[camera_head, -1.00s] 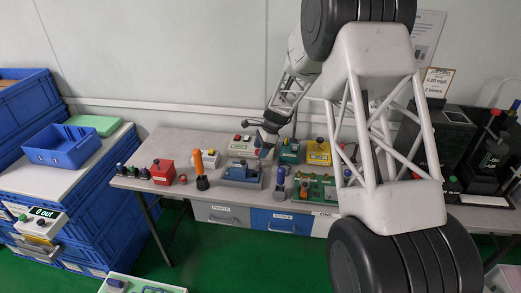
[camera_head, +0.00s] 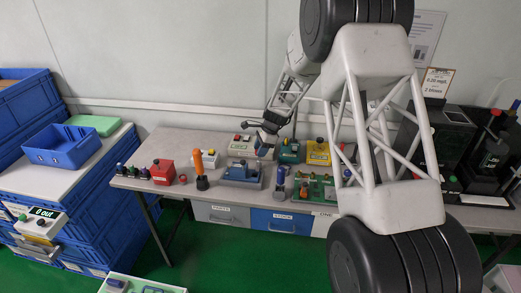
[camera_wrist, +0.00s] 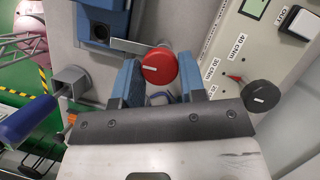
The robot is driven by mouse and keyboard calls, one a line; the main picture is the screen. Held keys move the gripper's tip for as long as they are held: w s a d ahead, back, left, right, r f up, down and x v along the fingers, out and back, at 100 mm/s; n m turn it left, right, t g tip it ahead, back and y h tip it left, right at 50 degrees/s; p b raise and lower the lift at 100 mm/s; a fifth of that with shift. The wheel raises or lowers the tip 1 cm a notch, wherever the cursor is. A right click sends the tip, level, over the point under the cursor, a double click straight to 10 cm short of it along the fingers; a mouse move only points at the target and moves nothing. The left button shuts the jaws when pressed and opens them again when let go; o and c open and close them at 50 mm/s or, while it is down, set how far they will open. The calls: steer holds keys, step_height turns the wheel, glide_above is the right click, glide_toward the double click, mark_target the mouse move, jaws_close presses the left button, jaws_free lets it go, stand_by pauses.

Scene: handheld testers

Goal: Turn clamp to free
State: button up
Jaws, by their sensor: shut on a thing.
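A flat metal bar (camera_wrist: 125,45) runs from a blue body (camera_wrist: 108,22) towards the knob. In the head view my gripper (camera_head: 264,150) is low over the bench, behind the blue device (camera_head: 241,173). The knob cannot be made out there.
A pale panel with a black dial (camera_wrist: 260,96) and printed marks lies close to the right of my fingers. A blue handle (camera_wrist: 28,119) is at the left. In the head view, a red box (camera_head: 163,171) and an orange handle (camera_head: 198,164) stand left on the bench.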

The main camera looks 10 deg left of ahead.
steer(key=shift+n, duration=0.4)
steer(key=n+g+h, duration=0.1)
steer(key=n, duration=0.2)
steer(key=shift+a+n, duration=0.1)
steer(key=shift+n, duration=0.2)
steer(key=n, duration=0.2)
steer(key=n+g+h, duration=0.1)
steer(key=n, duration=0.1)
steer(key=shift+w+a+n+h, duration=0.1)
steer(key=shift+a+n+h, duration=0.05)
steer(key=shift+n+h, duration=0.15)
steer(key=n+h, duration=0.1)
steer(key=n, duration=0.3)
steer(key=shift+a+g+h, duration=0.1)
steer(key=shift+g+h, duration=0.2)
steer(key=shift+h, duration=0.1)
steer(key=n+h, duration=0.1)
steer(key=n, duration=0.3)
steer(key=shift+h, duration=0.3)
steer(key=shift+n, duration=0.3)
steer(key=o, duration=0.9)
